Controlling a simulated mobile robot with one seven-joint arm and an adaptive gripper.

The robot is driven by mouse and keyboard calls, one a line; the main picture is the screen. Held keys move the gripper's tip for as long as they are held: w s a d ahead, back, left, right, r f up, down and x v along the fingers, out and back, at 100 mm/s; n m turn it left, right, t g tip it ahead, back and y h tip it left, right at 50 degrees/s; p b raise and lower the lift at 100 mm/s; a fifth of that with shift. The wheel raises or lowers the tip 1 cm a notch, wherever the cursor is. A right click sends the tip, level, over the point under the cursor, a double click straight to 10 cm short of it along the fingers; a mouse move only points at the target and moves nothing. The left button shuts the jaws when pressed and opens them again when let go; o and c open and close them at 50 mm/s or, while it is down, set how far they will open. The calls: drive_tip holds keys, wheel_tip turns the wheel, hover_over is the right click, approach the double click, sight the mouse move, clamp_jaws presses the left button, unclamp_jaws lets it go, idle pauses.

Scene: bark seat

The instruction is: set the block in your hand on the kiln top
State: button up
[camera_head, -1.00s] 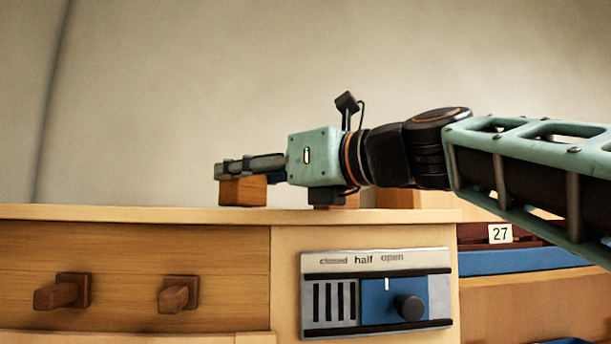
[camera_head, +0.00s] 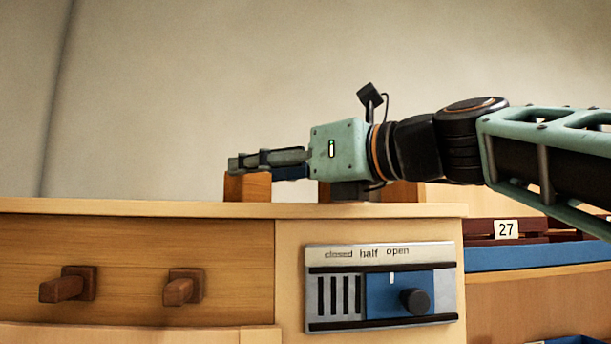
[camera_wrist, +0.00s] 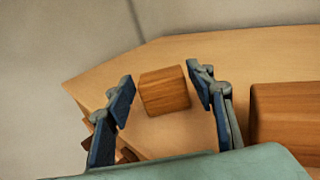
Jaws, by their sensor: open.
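A small wooden block (camera_head: 248,188) rests upright on the pale wooden kiln top (camera_head: 130,208), near its front edge. My gripper (camera_head: 240,163) is level above the top, pointing left, with its fingers partly in front of the block. In the wrist view the block (camera_wrist: 164,90) lies between the spread fingers of my gripper (camera_wrist: 160,76). A gap shows on each side of it. The bare kiln top (camera_wrist: 230,48) also shows there. The gripper holds nothing.
A larger wooden block (camera_wrist: 285,122) stands right of the right finger in the wrist view. Below the top are a drawer front with two wooden knobs (camera_head: 182,287) and a closed/half/open panel (camera_head: 380,287). A blue and red shelf edge labelled 27 (camera_head: 506,229) is at right.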

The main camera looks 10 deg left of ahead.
drive_tip(key=b+v, duration=0.1)
drive_tip(key=v, duration=0.8)
drive_tip(key=shift+d, duration=0.25)
drive_tip(key=shift+s, duration=0.15)
